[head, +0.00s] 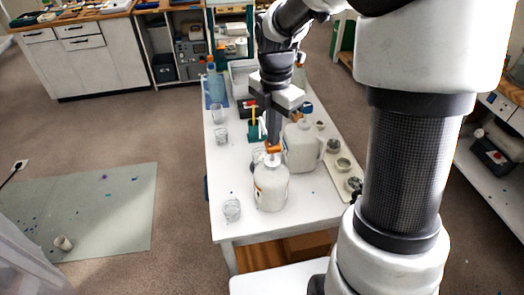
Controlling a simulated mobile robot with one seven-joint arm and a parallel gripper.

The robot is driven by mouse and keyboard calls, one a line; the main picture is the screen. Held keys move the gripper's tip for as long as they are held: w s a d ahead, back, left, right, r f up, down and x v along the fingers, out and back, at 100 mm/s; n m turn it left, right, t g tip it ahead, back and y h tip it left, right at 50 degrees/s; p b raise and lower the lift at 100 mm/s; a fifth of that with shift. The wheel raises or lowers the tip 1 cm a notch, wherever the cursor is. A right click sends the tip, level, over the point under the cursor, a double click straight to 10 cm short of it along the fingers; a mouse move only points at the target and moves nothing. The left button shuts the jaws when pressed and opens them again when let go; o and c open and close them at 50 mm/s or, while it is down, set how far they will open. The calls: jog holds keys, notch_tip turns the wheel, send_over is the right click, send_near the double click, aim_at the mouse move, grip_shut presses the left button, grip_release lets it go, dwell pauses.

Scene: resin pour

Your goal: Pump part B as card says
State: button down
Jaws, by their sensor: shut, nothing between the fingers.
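My gripper (272,142) points straight down with its fingers together and nothing visible between them. Its tips are at or just above the orange pump head (272,149) of a white bottle (271,188) near the front of the white table. I cannot tell whether they touch. A larger white jug with a handle (303,150) stands just behind it to the right. A clear cup (232,210) stands left of the pump bottle, and another clear cup (257,158) is partly hidden behind it. I cannot make out a readable card or which bottle is part B.
More clear cups (221,135) stand along the left of the white table (228,180). A green holder with tools (256,131) is behind the bottles. A tray on the right holds small bowls (343,164). A cup (63,242) lies on the floor mat (120,210).

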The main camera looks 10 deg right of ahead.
jog(key=shift+f+b, duration=0.85)
jog(key=shift+f, duration=0.75)
jog(key=shift+r+p, duration=1.75)
jog(key=shift+r, duration=0.1)
jog(key=shift+f, duration=0.1)
jog(key=shift+f+b, duration=1.2)
jog(key=shift+f, duration=0.55)
jog(key=shift+r, duration=0.15)
jog(key=shift+r+p, duration=1.6)
jog(key=shift+p, duration=0.05)
